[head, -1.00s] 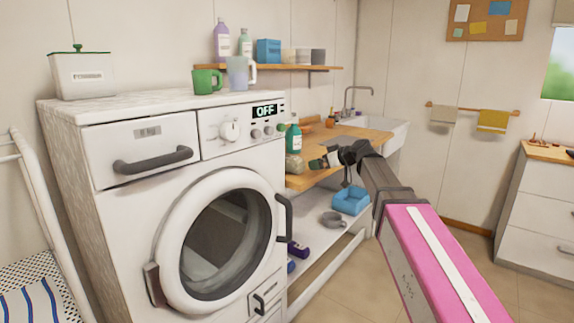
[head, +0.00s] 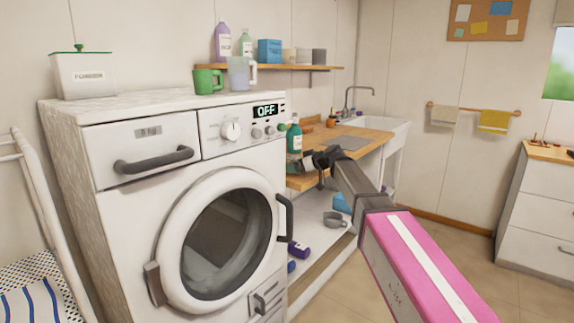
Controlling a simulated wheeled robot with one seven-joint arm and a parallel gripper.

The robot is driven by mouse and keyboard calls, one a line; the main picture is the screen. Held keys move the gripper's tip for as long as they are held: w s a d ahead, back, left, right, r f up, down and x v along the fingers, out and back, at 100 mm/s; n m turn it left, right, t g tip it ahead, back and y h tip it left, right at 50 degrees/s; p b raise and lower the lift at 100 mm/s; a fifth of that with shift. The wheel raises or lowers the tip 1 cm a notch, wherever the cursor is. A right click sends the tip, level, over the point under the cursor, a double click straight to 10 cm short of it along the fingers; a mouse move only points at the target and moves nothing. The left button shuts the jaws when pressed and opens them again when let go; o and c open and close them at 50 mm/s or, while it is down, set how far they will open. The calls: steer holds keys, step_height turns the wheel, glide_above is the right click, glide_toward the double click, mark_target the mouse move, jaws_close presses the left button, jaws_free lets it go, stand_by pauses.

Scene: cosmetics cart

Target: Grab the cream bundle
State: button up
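The cream bundle (head: 293,169) is a small beige lump at the near left end of the wooden counter, just below the green bottle and beside the washing machine. Only a little of it shows; my gripper covers the rest. My gripper (head: 308,162) is at the bundle's right side, low over the counter, and looks very close to it. I cannot tell whether they touch. The fingers are small and dark, and their gap is not clear.
A green bottle (head: 294,139) stands right behind my gripper. The washing machine (head: 120,210) closes off the left side. A grey mat (head: 347,143) and a sink (head: 382,128) lie further back. A lower shelf holds a grey mug (head: 335,219) and a blue bin (head: 342,203). The floor at right is clear.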

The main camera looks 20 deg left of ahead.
steer(key=shift+a, duration=0.15)
steer(key=c, duration=1)
